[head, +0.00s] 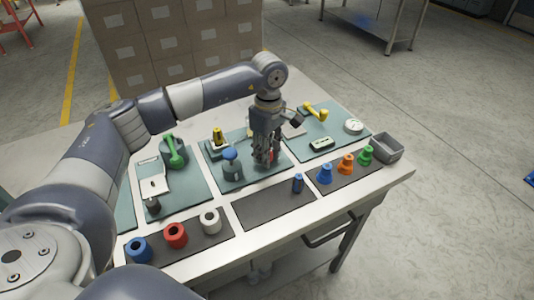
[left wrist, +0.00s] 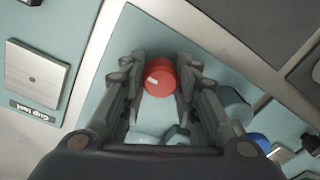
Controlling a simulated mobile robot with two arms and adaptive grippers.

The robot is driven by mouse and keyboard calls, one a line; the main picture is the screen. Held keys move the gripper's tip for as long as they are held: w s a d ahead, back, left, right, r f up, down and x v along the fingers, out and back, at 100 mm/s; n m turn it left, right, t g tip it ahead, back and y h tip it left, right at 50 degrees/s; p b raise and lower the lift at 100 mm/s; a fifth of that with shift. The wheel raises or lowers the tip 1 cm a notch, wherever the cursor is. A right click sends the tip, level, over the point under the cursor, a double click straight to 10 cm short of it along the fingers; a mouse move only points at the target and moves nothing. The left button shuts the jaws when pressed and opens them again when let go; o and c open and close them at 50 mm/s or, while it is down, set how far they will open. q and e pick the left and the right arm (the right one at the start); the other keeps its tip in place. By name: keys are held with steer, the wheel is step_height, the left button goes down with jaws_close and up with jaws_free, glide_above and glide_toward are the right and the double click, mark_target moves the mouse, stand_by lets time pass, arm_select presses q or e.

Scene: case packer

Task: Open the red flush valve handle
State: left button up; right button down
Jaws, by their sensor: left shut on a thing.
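The red flush valve handle (left wrist: 160,77) is a round red knob with a white mark on top, between the fingers of my left gripper (left wrist: 160,70) in the left wrist view. In the head view my left gripper (head: 267,158) points straight down over the middle teal panel (head: 263,177). It is shut on the handle, and only a bit of red shows between the fingers there. The fingers hide the handle's sides, and how far it is turned I cannot tell. My right gripper is not in view.
A blue-topped grey-teal fitting (head: 232,165) stands just left of the gripper, and a yellow-topped part (head: 218,138) behind it. A green lever (head: 173,151) is further left, a yellow handle (head: 316,112) to the right. Coloured rings and cones line the front; a grey bin (head: 386,149) is at right.

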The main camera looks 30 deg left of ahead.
arm_select(q)
steer(key=shift+r, duration=0.15)
steer(key=o, duration=1.1)
steer(key=shift+c, duration=0.2)
step_height(320, 180, up, 12)
steer(key=shift+w, duration=0.2)
